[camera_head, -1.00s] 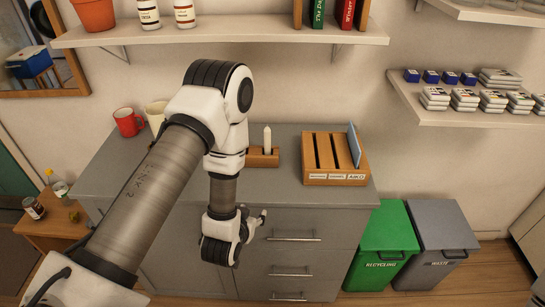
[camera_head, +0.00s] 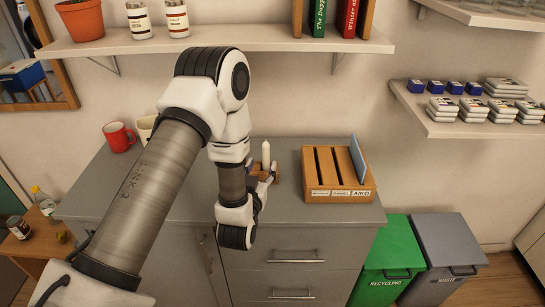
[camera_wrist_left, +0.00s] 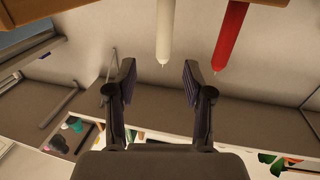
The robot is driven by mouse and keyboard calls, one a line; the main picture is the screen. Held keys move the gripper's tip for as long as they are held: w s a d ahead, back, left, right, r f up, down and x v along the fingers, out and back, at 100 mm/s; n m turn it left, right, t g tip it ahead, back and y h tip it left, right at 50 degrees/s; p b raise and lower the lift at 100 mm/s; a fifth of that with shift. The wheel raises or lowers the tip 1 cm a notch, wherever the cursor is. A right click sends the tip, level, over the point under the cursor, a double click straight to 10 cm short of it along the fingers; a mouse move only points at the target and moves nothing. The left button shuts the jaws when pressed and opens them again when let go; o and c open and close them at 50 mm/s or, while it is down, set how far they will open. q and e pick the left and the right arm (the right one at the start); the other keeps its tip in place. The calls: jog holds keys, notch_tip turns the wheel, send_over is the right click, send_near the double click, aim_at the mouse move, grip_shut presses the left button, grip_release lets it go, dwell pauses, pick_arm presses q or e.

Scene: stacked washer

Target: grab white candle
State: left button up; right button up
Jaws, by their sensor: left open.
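The white candle (camera_head: 265,153) stands upright in a wooden holder on the grey cabinet top. In the left wrist view, which looks upside down, the white candle (camera_wrist_left: 164,32) hangs from the top with its tip a little short of the gap between my fingers. My left gripper (camera_head: 265,176) is open and empty, just in front of the candle; its two fingers (camera_wrist_left: 160,82) show in the wrist view. A red candle (camera_wrist_left: 229,35) stands to the right of the white one there and is hidden behind my arm in the head view. My right gripper is not seen.
A wooden slotted rack (camera_head: 338,190) with a blue item stands right of the candle. A red mug (camera_head: 119,137) and a cream cup are at left. A shelf (camera_head: 230,44) runs above. Green (camera_head: 388,262) and grey (camera_head: 445,255) bins stand beside the cabinet.

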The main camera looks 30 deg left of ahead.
aim_at(265, 150)
pick_arm(q)
jog(key=x, duration=0.2)
jog(key=shift+w+a+r+p, duration=0.15)
jog(key=shift+w+a+p, duration=0.05)
jog(key=shift+w+p, duration=0.2)
jog(key=shift+w+a+r, duration=0.1)
jog(key=shift+w+r, duration=0.1)
jog(key=shift+w+a+r+p, duration=0.15)
jog(key=shift+w+a+p, duration=0.15)
jog(key=shift+w+p, duration=0.2)
jog(key=shift+w+a+r+p, duration=0.15)
jog(key=shift+w+a+p, duration=0.1)
jog(key=shift+w+p, duration=0.2)
jog(key=w, duration=0.1)
jog(key=w+a+f, duration=0.1)
jog(key=shift+w, duration=0.4)
jog(key=shift+s, duration=0.1)
jog(key=shift+s+d+r, duration=0.1)
jog(key=c, duration=0.4)
grip_shut()
